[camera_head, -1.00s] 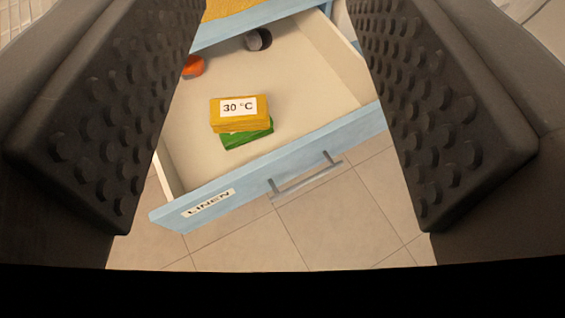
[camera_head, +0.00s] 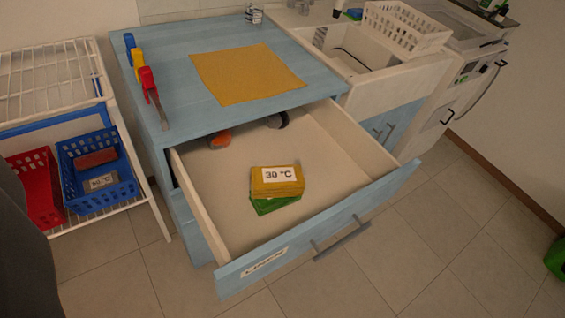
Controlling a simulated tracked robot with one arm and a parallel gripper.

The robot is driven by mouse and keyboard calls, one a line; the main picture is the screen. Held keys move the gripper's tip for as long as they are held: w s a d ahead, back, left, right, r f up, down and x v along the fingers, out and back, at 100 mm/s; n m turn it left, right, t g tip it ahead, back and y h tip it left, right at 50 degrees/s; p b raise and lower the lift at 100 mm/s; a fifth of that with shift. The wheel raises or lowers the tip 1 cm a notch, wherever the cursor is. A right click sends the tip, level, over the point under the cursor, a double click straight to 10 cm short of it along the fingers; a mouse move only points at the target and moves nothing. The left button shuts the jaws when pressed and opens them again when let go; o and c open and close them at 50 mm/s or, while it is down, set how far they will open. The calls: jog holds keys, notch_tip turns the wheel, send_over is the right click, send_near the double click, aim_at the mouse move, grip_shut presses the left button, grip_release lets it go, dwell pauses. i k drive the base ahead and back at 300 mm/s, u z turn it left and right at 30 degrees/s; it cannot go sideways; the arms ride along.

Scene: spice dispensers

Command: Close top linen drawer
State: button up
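The top linen drawer (camera_head: 319,247) is pulled far out of the light blue cabinet (camera_head: 200,91). Its blue front has a LINEN label on the left and a grey bar handle (camera_head: 342,238). Inside lie a yellow pack marked 30 °C (camera_head: 277,188) on a green pack (camera_head: 274,205). An orange item (camera_head: 219,139) and a dark grey item (camera_head: 277,120) lie at the drawer's back. One dark finger of my gripper (camera_head: 25,250) shows at the left edge. The other finger is out of view; the gripper appears spread wide, apart from the drawer, with nothing held in sight.
A white wire rack (camera_head: 52,75) with a red basket (camera_head: 32,190) and a blue basket (camera_head: 95,170) stands left. A mustard cloth (camera_head: 247,74) and several coloured-handled tools (camera_head: 147,85) lie on the cabinet. A sink counter (camera_head: 385,85) is right. Tiled floor in front is clear.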

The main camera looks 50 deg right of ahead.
aim_at(347, 173)
jog(key=u, duration=1.05)
jog(key=k, duration=1.65)
jog(key=z, duration=1.35)
jog(key=i, duration=1)
jog(key=u, duration=0.05)
jog(key=k, duration=0.6)
